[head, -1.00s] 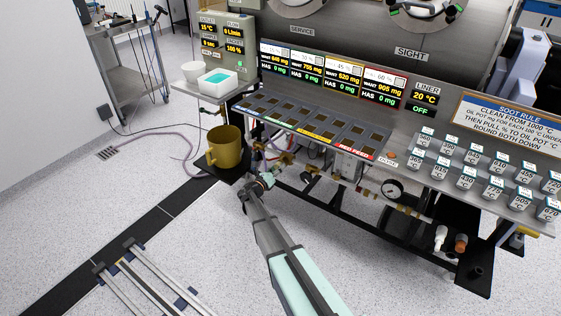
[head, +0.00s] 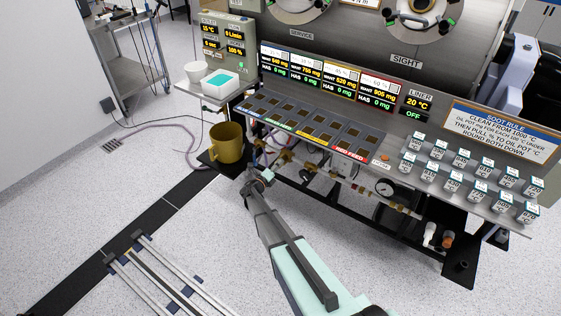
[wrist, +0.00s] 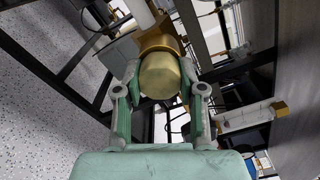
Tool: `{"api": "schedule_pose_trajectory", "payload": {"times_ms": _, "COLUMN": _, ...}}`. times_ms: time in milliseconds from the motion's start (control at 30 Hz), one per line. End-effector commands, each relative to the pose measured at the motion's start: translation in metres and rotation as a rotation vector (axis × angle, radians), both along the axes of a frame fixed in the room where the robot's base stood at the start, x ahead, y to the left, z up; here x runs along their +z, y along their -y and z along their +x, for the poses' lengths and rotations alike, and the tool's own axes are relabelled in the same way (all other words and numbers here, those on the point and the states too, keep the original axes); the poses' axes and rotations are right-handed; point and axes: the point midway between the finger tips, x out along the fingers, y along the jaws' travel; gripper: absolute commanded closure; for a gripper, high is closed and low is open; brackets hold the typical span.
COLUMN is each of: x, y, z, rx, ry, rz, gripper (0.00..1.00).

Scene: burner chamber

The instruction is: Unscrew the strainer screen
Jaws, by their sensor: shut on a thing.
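In the wrist view a round brass cap (wrist: 160,76) sits between the two fingers of my gripper (wrist: 160,92), which is shut on it. The cap is in line with a larger brass fitting (wrist: 158,42) behind it and looks joined to it. No mesh shows, so the strainer screen itself is hidden or cannot be made out. In the head view my gripper (head: 264,178) is low under the front of the console, beside the brass pipework (head: 287,155). The cap is too small to make out there.
A brass-coloured mug (head: 227,143) stands on a dark low platform just left of my gripper. A pressure gauge (head: 385,187) and more pipework hang under the console to the right. Dark frame bars (wrist: 75,72) run close around the fitting.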

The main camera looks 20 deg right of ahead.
Motion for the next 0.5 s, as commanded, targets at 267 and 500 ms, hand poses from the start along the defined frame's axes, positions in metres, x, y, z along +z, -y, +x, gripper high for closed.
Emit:
{"api": "schedule_pose_trajectory", "payload": {"times_ms": 267, "x": -0.0002, "y": 0.0006, "z": 0.0001, "rx": 0.000, "ry": 0.002, "rz": 0.000, "gripper": 0.31}}
{"api": "schedule_pose_trajectory", "payload": {"times_ms": 500, "x": -0.0001, "y": 0.0002, "z": 0.0001, "rx": 0.000, "ry": 0.002, "rz": 0.000, "gripper": 0.31}}
